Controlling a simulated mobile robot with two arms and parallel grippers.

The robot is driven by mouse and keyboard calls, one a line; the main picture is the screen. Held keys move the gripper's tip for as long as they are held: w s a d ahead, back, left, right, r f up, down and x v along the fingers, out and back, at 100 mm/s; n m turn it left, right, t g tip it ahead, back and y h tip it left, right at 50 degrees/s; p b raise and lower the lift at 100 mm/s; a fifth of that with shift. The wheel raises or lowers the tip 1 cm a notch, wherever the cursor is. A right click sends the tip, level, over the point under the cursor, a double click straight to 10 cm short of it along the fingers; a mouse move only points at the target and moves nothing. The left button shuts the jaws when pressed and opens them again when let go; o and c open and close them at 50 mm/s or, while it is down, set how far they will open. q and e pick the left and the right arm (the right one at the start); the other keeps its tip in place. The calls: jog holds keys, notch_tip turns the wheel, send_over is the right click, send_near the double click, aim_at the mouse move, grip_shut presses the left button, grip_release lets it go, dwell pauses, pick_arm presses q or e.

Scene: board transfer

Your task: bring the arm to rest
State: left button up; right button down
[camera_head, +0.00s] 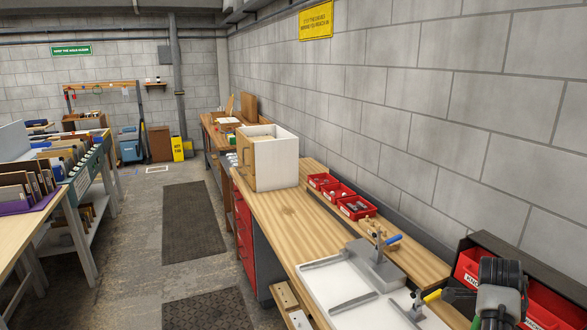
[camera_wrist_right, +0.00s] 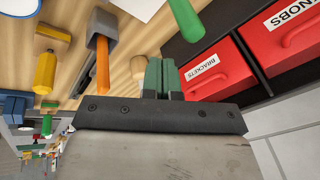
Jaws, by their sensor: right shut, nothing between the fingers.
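My right gripper (camera_wrist_right: 164,78) is in the right wrist view, its two green fingers shut together with nothing between them. It is over the wooden bench near the red bins. In the head view my right arm shows at the lower right, dark with a pale green part, in front of the red bins; its fingertips cannot be made out there. My left gripper is not in view.
A red bin labelled BRACKETS (camera_wrist_right: 214,66) and one labelled KNOBS (camera_wrist_right: 292,28) sit in a dark rack close to my right gripper. Orange-handled and yellow-handled (camera_wrist_right: 45,72) tools are nearby. A white tray (camera_head: 325,277) and a wooden-fronted white box (camera_head: 275,160) stand on the bench. The floor left of it is open.

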jog(key=s+a+f+n, duration=0.3)
jog(key=s+n, duration=0.1)
jog(key=s+a+f+n+t, duration=0.1)
jog(key=s+a+f+n, duration=0.2)
jog(key=s+n, duration=0.1)
jog(key=s+a+f+n+t, duration=0.1)
jog(key=s+a+f+n, duration=0.2)
jog(key=s+n, duration=0.2)
jog(key=shift+s+h, duration=0.1)
jog(key=shift+h, duration=0.3)
jog(key=s+a+n+y, duration=0.5)
jog(key=s+a+n, duration=0.9)
jog(key=s, duration=0.4)
jog(key=s+f+b+x, duration=0.1)
jog(key=s+b+x, duration=0.25)
jog(key=x, duration=1.15)
jog(key=s+f+b+x, duration=0.15)
jog(key=s+x, duration=0.25)
jog(key=x, duration=1.1)
jog(key=s+d+f+g+b, duration=0.1)
jog(key=s+f+b, duration=0.4)
jog(key=s+f, duration=1.1)
notch_tip(320, 180, down, 4)
jog(key=shift+s+d+f+g, duration=0.25)
jog(key=shift+d+g, duration=0.15)
jog(key=shift+d, duration=0.4)
